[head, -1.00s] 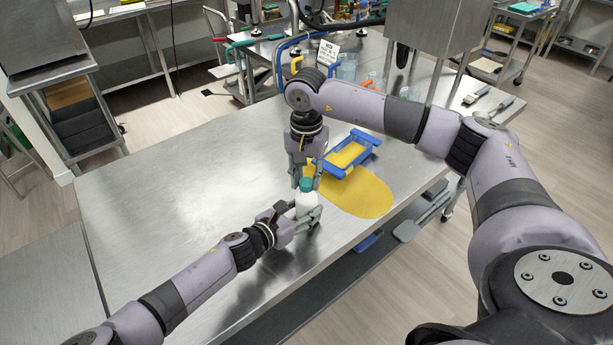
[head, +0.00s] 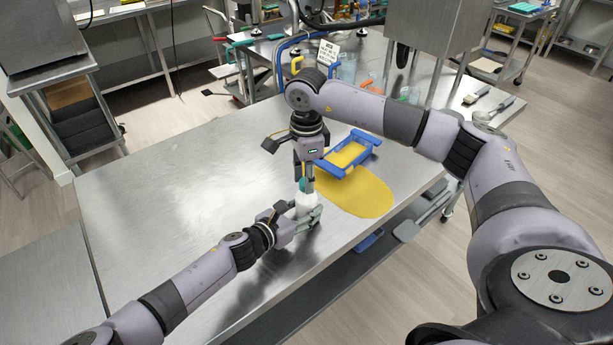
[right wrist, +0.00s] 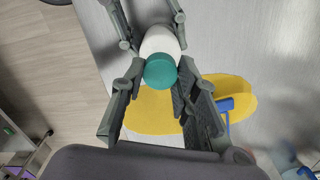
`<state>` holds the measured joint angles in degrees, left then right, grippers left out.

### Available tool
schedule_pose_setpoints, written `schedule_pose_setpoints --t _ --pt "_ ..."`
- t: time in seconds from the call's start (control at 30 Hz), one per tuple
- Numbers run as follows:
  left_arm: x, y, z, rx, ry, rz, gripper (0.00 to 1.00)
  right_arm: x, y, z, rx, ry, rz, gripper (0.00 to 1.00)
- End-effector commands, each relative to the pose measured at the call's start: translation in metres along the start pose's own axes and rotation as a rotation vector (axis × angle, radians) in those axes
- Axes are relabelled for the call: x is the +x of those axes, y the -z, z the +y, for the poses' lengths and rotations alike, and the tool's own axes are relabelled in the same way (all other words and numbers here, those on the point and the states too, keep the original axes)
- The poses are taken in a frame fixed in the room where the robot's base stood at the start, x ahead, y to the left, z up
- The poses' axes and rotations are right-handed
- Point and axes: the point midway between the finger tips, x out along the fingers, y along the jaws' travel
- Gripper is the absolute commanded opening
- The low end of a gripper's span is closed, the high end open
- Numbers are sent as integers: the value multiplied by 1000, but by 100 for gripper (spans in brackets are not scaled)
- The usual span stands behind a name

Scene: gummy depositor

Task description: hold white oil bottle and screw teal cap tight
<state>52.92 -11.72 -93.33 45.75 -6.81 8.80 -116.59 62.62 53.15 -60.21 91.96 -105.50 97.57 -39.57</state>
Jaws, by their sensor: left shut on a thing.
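The white oil bottle (head: 306,203) stands upright on the steel table. My left gripper (head: 312,214) is shut around its body from the side; the bottle also shows from above in the right wrist view (right wrist: 160,41). The teal cap (right wrist: 161,71) sits on top of the bottle and is partly hidden in the head view (head: 303,185). My right gripper (head: 304,180) points straight down over the cap. In the right wrist view its open fingers (right wrist: 161,80) stand on either side of the cap, close to it. Contact with the cap is not clear.
A yellow mat (head: 360,197) lies right of the bottle, with a blue frame (head: 348,153) behind it. Measuring cups (head: 346,68), a small sign (head: 328,52) and brushes (head: 477,95) stand or lie farther back. The table's left part (head: 170,200) is clear.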

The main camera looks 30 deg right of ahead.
Motion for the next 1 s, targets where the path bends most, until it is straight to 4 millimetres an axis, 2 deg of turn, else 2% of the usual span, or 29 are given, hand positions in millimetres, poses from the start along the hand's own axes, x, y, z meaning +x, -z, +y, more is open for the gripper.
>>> schedule_pose_setpoints --t 0.33,0.67,0.83,1.0 --pt "0 0 0 0 0 0 0 0 0 0 -15 1 0 51" --pt "0 0 0 0 1 0 0 -2 0 0 -16 1 0 51" --pt "0 0 0 0 1 0 0 -22 0 -1 -16 5 -1 51" --pt "0 0 0 0 0 0 0 -59 -1 -1 -16 6 -2 51"
